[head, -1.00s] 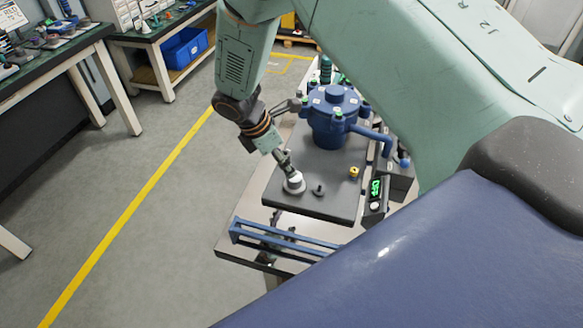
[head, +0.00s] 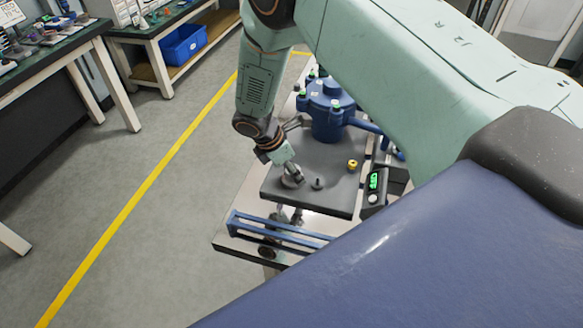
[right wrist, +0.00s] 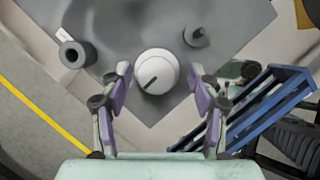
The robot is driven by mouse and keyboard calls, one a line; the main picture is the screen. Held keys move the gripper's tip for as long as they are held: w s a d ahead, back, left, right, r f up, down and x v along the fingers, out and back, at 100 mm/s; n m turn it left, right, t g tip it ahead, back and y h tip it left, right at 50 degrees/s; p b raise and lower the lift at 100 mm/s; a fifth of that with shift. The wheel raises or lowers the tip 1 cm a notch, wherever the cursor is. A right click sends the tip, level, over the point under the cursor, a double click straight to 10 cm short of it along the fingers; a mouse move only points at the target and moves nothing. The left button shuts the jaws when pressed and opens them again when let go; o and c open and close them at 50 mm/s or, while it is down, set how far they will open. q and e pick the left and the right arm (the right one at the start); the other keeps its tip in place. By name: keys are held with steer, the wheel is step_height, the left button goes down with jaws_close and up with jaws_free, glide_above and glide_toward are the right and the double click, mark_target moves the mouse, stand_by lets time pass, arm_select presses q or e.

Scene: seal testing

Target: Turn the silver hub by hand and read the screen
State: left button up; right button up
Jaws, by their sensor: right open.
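The silver hub (right wrist: 157,72) is a pale round disc with a dark line across its face, on the dark grey plate (right wrist: 118,22) in the right wrist view. My right gripper (right wrist: 161,84) is open, with one finger on each side of the hub and small gaps showing. In the head view my right gripper (head: 291,176) reaches down at the hub and hides most of it. The screen (head: 374,181) is a small dark unit with green lit digits at the plate's right edge; the digits are too small to read surely. My left gripper is out of view.
A blue lidded vessel (head: 328,118) stands behind the hub. A blue rail frame (head: 270,232) runs along the front. Open floor lies to the left.

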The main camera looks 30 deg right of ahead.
steer(key=shift+w+a+f, duration=0.1)
steer(key=shift+w+f, duration=0.1)
steer(key=shift+w, duration=0.15)
steer(key=c, duration=0.6)
steer(key=shift+s+r, duration=0.15)
steer(key=shift+s, duration=0.05)
steer(key=c, duration=0.4)
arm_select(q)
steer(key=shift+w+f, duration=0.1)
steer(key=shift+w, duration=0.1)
arm_select(e)
steer(key=shift+w, duration=0.1)
steer(key=shift+c, duration=0.9)
